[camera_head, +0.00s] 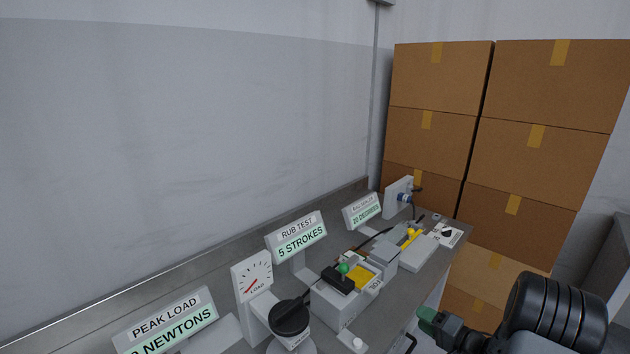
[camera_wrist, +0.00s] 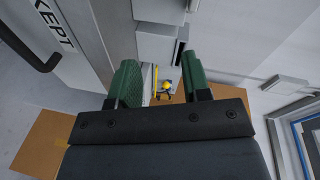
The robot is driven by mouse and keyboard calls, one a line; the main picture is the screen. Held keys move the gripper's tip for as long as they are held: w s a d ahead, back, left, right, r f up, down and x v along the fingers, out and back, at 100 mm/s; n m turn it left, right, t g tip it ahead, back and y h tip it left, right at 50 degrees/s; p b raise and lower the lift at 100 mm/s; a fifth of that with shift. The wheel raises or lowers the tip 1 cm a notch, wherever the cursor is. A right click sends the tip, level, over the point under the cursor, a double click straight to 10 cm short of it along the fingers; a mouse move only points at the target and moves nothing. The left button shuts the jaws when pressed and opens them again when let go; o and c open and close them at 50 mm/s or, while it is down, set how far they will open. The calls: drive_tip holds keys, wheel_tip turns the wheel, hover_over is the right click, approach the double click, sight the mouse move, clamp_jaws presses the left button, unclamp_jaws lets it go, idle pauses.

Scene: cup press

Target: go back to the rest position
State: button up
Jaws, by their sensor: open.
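My gripper (camera_head: 428,318) is in front of the bench at the lower right of the head view, with a green finger showing at its end. In the wrist view my gripper (camera_wrist: 160,72) has its two green fingers spread apart.
The bench carries signs reading "RUB TEST 5 STROKES" (camera_head: 300,237) and "PEAK LOAD" (camera_head: 165,322), a dial panel (camera_head: 252,276), a black round part (camera_head: 288,317) and a fixture with a green knob (camera_head: 343,268). Stacked cartons (camera_head: 530,155) stand behind. A panel marked "KEPT" (camera_wrist: 55,25) has a dark handle.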

drive_tip(key=s+d+f+n+g+h, duration=0.1)
drive_tip(key=s+d+g+h, duration=0.1)
drive_tip(key=d+g+h, duration=0.3)
drive_tip(key=s+d+f+n+g+h, duration=0.15)
drive_tip(key=d+h, duration=0.25)
drive_tip(key=h, duration=0.4)
drive_tip(key=s+a+r+n+y, duration=0.1)
drive_tip(key=s+a+r, duration=0.4)
drive_tip(key=a, duration=0.3)
drive_tip(key=s+a+r+n+g+y, duration=0.1)
drive_tip(key=s+a+r+n, duration=0.1)
drive_tip(key=s+a+r, duration=0.3)
drive_tip(key=s+a+r+n+g+y, duration=0.1)
drive_tip(key=s+a+r+n, duration=0.1)
drive_tip(key=s+a+r, duration=0.3)
drive_tip(key=a+r, duration=0.3)
drive_tip(key=a, duration=0.4)
drive_tip(key=shift+a+r, duration=0.15)
drive_tip(key=shift+r, duration=0.05)
drive_tip(key=shift+s+g, duration=0.1)
drive_tip(key=shift+g, duration=0.15)
drive_tip(key=shift+c, duration=0.3)
